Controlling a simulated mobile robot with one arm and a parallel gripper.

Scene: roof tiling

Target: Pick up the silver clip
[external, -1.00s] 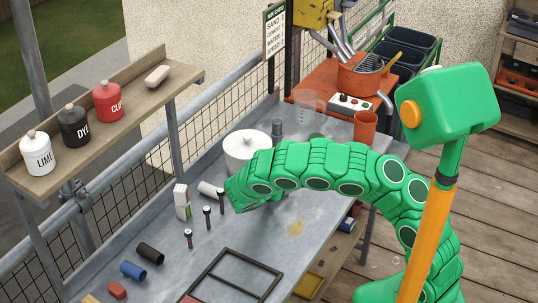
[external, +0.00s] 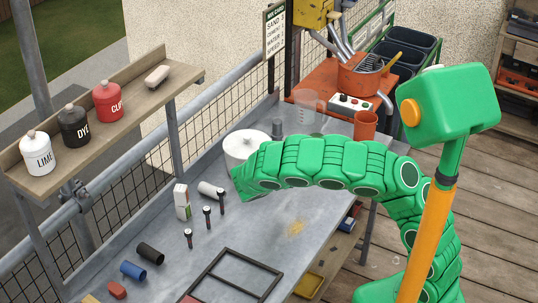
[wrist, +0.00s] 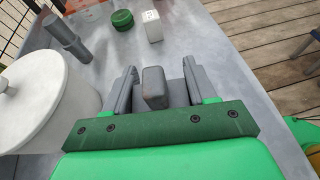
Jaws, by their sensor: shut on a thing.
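My gripper (wrist: 157,76) shows in the wrist view with its two grey fingers on either side of a grey block-like piece, which I take to be the silver clip (wrist: 154,90). The fingers are shut on it. Only its blunt end shows; the rest is hidden between the fingers. In the external view the green hand end of my arm (external: 247,184) is over the metal bench, just in front of the white lidded pot, and hides the clip. I cannot tell there how far the clip is from the bench top.
The white lidded pot (wrist: 38,108) is close on the left of my gripper. Grey cylinders (wrist: 66,38), a green round tin (wrist: 122,19) and a white block (wrist: 152,25) stand beyond.

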